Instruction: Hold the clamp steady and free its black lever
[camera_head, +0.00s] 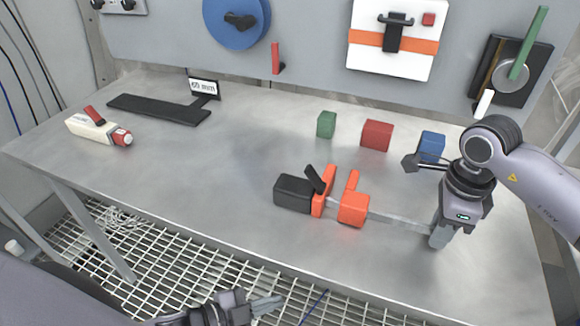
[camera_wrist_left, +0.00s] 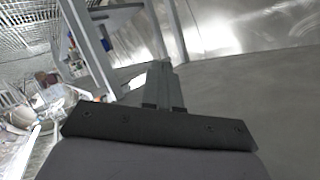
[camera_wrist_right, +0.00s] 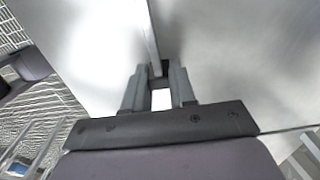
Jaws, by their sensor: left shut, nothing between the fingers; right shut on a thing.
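The clamp lies on the steel table, with a black block (camera_head: 294,193), orange jaws (camera_head: 353,208) and a flat grey bar (camera_head: 400,220) running right. Its black lever (camera_head: 315,179) sticks up at a tilt beside the left orange part. My right gripper (camera_head: 438,238) points down at the right end of the bar and is shut on it. In the right wrist view the bar (camera_wrist_right: 153,45) runs away from between the fingertips (camera_wrist_right: 155,72). My left gripper (camera_head: 268,304) is shut and empty in front of the table's front edge, apart from the clamp; its closed fingers show in the left wrist view (camera_wrist_left: 160,72).
Green (camera_head: 326,125), red (camera_head: 377,135) and blue (camera_head: 431,146) blocks stand behind the clamp. A white and red tool (camera_head: 95,127) and a black plate (camera_head: 160,108) with a sign lie at left. Fixtures hang on the back panel. The table's front middle is clear.

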